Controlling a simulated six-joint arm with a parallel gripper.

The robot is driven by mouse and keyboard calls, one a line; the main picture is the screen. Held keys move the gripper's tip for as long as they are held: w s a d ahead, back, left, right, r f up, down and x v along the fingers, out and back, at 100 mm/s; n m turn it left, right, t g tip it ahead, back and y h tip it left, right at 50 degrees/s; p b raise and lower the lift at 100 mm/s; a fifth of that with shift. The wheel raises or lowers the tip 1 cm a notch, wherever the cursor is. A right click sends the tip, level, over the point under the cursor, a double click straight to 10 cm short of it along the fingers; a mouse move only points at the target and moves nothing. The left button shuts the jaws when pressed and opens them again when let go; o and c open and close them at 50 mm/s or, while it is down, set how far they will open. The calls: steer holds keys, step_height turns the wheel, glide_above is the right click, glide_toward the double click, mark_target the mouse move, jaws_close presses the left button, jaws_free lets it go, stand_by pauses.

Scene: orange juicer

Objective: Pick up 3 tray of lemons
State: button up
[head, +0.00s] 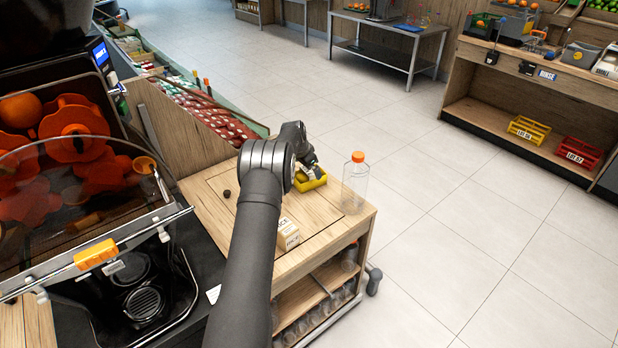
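A small yellow tray (313,184) sits on the wooden counter top, partly hidden behind my arm. I cannot make out lemons in it. My gripper (308,172) is low at the tray, over or inside it. Its fingers are small and partly hidden, so I cannot tell whether they are open, shut or touching the tray. A yellow crate (529,130) and a red crate (580,152) stand on the lower shelf at the right, with labels on their fronts. Both look empty.
A clear bottle (355,187) with an orange cap stands right of the tray. A small labelled carton (288,234) stands near the counter's front edge. The juicer (90,190) fills the left. A produce display (190,105) borders the counter behind. The tiled floor (450,220) is clear.

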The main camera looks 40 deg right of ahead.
steer(key=shift+x, duration=1.5)
steer(key=shift+f, duration=0.3)
steer(key=shift+c, duration=0.2)
steer(key=c, duration=1)
